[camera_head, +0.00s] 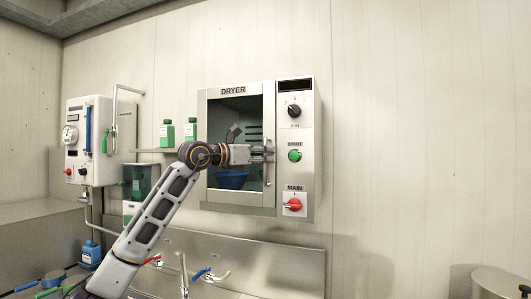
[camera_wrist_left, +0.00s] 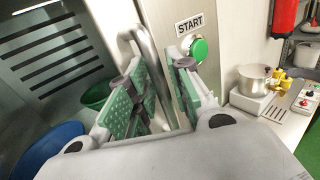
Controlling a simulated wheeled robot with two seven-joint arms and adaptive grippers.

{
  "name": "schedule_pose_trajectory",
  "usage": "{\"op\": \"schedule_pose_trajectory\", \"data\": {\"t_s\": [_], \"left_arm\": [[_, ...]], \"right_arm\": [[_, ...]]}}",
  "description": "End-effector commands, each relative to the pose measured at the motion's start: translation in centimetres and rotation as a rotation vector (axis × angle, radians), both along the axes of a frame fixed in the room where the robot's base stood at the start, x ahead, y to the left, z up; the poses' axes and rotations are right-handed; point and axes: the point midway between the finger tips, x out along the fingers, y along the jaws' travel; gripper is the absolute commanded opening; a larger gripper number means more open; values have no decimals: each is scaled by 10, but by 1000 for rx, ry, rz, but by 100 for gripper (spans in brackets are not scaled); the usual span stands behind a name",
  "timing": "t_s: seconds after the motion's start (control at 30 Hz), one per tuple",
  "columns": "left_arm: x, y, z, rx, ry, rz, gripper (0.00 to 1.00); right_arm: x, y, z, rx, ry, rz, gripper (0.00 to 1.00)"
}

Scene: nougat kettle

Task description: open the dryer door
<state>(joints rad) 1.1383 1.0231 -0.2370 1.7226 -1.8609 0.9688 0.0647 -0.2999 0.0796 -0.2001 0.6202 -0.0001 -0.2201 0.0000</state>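The dryer (camera_head: 311,130) is a steel wall cabinet with a "DRYER" label. Its door (camera_head: 235,97) has a steel frame and a window, and looks shut. The vertical bar handle (camera_head: 267,173) is on the door's right side, and shows in the left wrist view (camera_wrist_left: 132,42). My left gripper (camera_head: 268,152) is at the handle, partly covering it. In the wrist view its green-padded fingers (camera_wrist_left: 162,95) stand apart, and the handle runs down toward the gap between them. I cannot tell whether they touch it. My right gripper is not in view.
Right of the door are a black dial (camera_head: 294,111), green start button (camera_head: 295,155) and red main switch (camera_head: 294,205). A blue bowl (camera_head: 231,180) shows inside. Green bottles (camera_head: 167,133) stand on a shelf at left. A sink with taps lies below. The wall at right is bare.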

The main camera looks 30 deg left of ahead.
Motion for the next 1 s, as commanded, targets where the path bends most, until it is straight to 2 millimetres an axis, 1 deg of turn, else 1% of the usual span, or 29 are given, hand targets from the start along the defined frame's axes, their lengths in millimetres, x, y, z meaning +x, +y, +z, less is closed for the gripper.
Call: {"op": "schedule_pose_trajectory", "data": {"t_s": [0.37, 0.5, 0.53, 1.0], "left_arm": [[3, -1, 0, 0, 0, 1, 21], [3, -1, 0, 0, 0, 1, 3], [3, -1, 0, 0, 0, 1, 0], [0, -1, -1, 0, 0, -3, 0]], "right_arm": [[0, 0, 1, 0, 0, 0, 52], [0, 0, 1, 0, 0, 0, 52], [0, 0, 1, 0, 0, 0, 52], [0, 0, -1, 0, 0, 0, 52]]}}
